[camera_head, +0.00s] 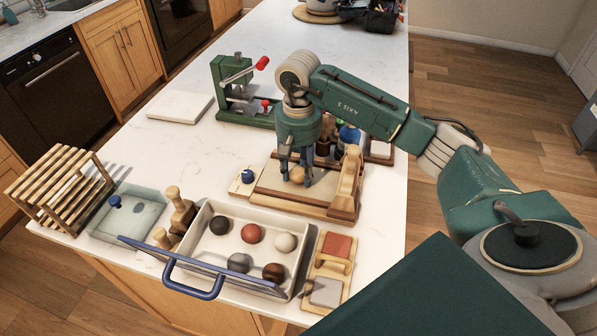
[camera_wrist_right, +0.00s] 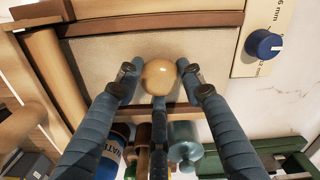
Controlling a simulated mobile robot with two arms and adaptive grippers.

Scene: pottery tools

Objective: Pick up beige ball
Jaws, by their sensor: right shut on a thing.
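The beige ball (camera_wrist_right: 159,77) sits between the fingertips of my right gripper (camera_wrist_right: 160,80), which is shut on it, in the right wrist view. In the head view, the right gripper (camera_head: 297,172) points straight down and the ball (camera_head: 297,175) shows between its fingers. The ball is over the pale cloth bed of the wooden slab roller (camera_head: 268,194). I cannot tell whether it touches the bed. My left gripper is not in view.
A white tray (camera_head: 203,225) with a blue handle holds several balls at the front. A green press (camera_head: 220,85) stands behind left. A wooden rack (camera_head: 50,190) and a water basin (camera_head: 140,215) stand at left. The countertop between the press and the basin is largely clear.

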